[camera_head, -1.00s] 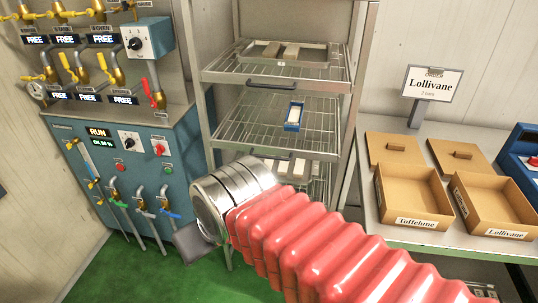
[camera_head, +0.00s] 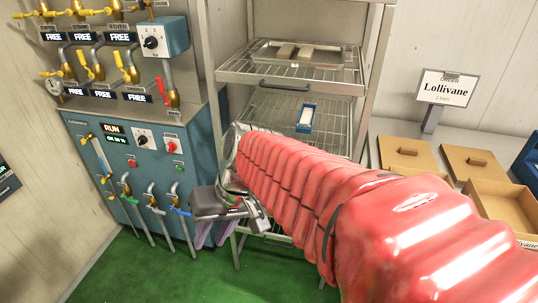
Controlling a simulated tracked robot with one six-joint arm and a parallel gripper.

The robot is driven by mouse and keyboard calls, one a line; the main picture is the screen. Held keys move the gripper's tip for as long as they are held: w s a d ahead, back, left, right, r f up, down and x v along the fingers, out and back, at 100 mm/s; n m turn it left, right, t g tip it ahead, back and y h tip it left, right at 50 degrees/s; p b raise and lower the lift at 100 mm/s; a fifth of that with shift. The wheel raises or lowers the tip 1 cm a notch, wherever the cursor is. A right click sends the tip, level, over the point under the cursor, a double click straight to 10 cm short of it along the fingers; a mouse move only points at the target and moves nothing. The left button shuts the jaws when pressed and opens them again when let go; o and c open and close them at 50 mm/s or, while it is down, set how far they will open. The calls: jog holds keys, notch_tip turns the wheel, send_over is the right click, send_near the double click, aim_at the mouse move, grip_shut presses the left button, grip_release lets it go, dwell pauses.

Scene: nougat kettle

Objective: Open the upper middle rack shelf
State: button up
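The wire rack (camera_head: 379,75) stands behind my arm. Its higher visible wire shelf (camera_head: 235,76) has a dark front handle (camera_head: 283,87) and carries a grey tray with bars. The wire shelf below (camera_head: 265,108) holds a small blue tray with a white block (camera_head: 306,117); my red-sleeved arm hides its front and handle. I cannot tell which shelf is the upper middle one. My gripper (camera_head: 212,234) is low, left of the rack's lower front, apart from both handles. Purple parts show below its grey body; its fingertips are unclear.
A blue machine (camera_head: 85,135) with taps and valves stands close on the left. On the right, a bench carries cardboard boxes (camera_head: 505,205), lids (camera_head: 405,153) and a Lollivane sign (camera_head: 447,88). Green floor (camera_head: 130,270) is free at front left.

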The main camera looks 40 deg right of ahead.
jog(key=w+d+f+m+t+y, duration=0.2)
jog(key=w+d+m+t+y, duration=0.15)
jog(key=w+d, duration=0.4)
jog(key=w+d+f+m+t+y, duration=0.2)
jog(key=w+d+m, duration=0.2)
jog(key=w+d, duration=0.3)
jog(key=d+f+m+t+h, duration=0.2)
jog(key=d+m+t, duration=0.1)
jog(key=d, duration=0.9)
jog(key=d+f+m+t+h, duration=0.2)
jog(key=d+f+m+t, duration=0.1)
jog(key=d, duration=0.9)
jog(key=shift+s+f+m+t, duration=0.35)
jog(key=shift+s+t, duration=0.1)
jog(key=shift+t, duration=0.4)
jog(key=shift+w, duration=0.1)
jog(key=shift+h, duration=0.25)
jog(key=shift+x, duration=3.7)
jog(key=shift+c, duration=0.7)
